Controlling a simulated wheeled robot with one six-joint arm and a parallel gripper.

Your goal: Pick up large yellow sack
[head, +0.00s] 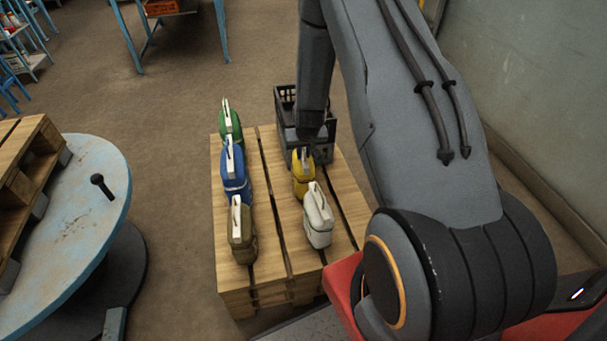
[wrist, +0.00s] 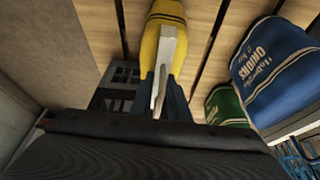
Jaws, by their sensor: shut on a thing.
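The yellow sack (head: 301,184) is upright at the pallet's right row, behind a white sack and in front of a black crate. In the wrist view the yellow sack (wrist: 164,14) shows dark print bands and a pale sewn top. My gripper (wrist: 170,98) is shut on that pale top, with a dark finger on either side. In the head view my gripper (head: 303,150) is at the sack's top, partly hidden by my arm. I cannot tell whether the sack's base touches the pallet.
Green (head: 231,128), blue (head: 235,175) and olive (head: 242,232) sacks stand in the left row of the wooden pallet (head: 277,215). The white sack (head: 318,219) stands close in front. The black crate (head: 286,103) is behind. A round blue table (head: 92,200) is at left.

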